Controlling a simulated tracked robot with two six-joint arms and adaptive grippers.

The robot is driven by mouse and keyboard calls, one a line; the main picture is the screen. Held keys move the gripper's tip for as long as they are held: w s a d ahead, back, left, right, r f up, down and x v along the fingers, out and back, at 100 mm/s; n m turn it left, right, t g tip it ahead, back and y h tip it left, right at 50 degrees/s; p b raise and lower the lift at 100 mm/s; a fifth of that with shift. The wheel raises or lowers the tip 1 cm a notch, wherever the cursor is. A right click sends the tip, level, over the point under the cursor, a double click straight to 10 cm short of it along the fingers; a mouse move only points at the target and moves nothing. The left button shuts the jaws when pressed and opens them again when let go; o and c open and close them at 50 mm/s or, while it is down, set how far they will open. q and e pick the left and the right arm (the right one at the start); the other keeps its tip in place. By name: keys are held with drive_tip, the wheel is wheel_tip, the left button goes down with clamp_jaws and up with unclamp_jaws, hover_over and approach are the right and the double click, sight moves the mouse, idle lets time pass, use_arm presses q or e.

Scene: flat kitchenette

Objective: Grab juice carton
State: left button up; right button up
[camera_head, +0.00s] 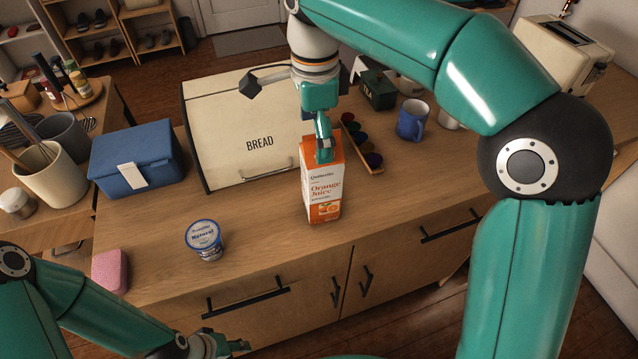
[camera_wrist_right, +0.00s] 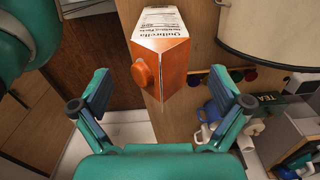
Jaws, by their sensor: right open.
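An orange and white juice carton (camera_head: 322,189) stands upright on the wooden counter, in front of the bread box. My right gripper (camera_head: 323,148) is over its top in the head view, hiding part of it. In the right wrist view the carton (camera_wrist_right: 160,50) shows its orange top and round cap, centred between the spread fingers. My right gripper (camera_wrist_right: 159,80) is open there, with a visible gap on both sides of the carton; nothing is held. My left gripper (camera_head: 232,346) is low at the bottom edge, in front of the counter; its fingers are too small to judge.
The cream bread box (camera_head: 230,125) stands behind the carton. A yogurt cup (camera_head: 205,240), blue box (camera_head: 137,160) and pink sponge (camera_head: 110,271) are left. The front right counter is clear.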

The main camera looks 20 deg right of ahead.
sight(321, 177)
drive_tip(key=f, duration=0.2)
drive_tip(key=d+f, duration=0.1)
drive_tip(key=f, duration=0.2)
drive_tip(key=shift+d, duration=0.1)
drive_tip(key=shift+f, duration=0.5)
drive_tip(key=c, duration=1.8)
drive_tip(key=shift+w+r, duration=0.1)
drive_tip(key=shift+r, duration=0.05)
drive_tip(key=shift+c, duration=0.3)
